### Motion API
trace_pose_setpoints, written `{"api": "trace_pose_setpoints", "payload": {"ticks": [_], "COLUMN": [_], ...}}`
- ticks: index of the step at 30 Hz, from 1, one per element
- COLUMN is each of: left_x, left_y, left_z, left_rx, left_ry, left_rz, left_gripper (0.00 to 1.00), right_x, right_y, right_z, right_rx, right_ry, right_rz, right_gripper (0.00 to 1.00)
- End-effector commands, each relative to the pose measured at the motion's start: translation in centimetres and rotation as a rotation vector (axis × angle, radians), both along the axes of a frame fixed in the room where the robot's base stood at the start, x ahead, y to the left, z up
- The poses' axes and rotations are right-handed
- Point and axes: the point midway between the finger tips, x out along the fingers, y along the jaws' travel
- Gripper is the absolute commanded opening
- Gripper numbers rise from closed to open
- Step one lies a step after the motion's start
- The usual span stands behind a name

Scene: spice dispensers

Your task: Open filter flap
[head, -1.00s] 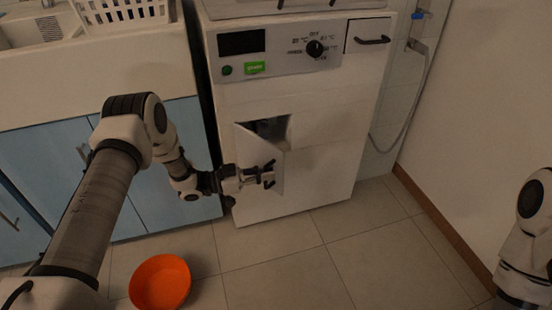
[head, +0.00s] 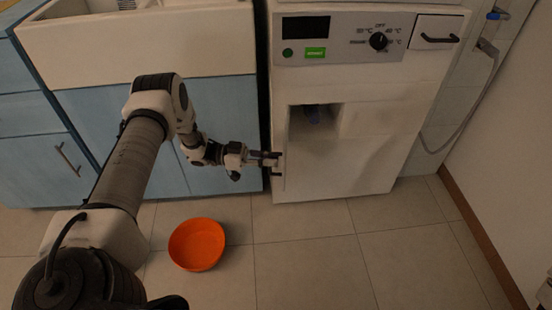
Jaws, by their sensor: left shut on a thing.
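The white washing machine (head: 345,85) stands at the centre right with a dark filter recess (head: 315,150) low in its front. My right gripper is out of view.
An orange bowl (head: 197,244) sits on the tiled floor (head: 310,270) in front of the blue cabinet (head: 100,130). A hose (head: 470,110) hangs at the right by the wall. Floor in front of the machine is clear.

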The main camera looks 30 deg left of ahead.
Motion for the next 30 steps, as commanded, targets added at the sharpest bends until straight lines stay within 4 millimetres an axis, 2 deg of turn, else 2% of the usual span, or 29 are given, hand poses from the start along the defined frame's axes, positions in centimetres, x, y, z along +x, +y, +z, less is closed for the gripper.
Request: {"api": "trace_pose_setpoints", "payload": {"ticks": [13, 14, 15, 25, 30], "left_x": [0.1, 0.1, 0.1, -0.1, -1.1], "left_y": [0.3, 0.3, 0.3, 0.4, 2.8], "left_z": [0.1, 0.1, 0.1, 0.0, 0.0], "left_rx": [0.000, 0.000, 0.000, 0.000, 0.001], "left_ry": [-0.002, -0.002, -0.002, -0.001, -0.003], "left_rz": [0.003, 0.003, 0.002, 0.002, 0.005], "left_gripper": [0.00, 0.14, 0.23, 0.23, 0.23], "right_x": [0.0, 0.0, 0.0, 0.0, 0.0], "right_y": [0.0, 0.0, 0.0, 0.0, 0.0], "right_z": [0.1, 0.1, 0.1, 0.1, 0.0], "right_rx": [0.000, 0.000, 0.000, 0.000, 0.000], "right_ry": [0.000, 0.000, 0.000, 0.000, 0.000], "right_rz": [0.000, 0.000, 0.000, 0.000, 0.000], "right_gripper": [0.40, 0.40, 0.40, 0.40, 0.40]}}
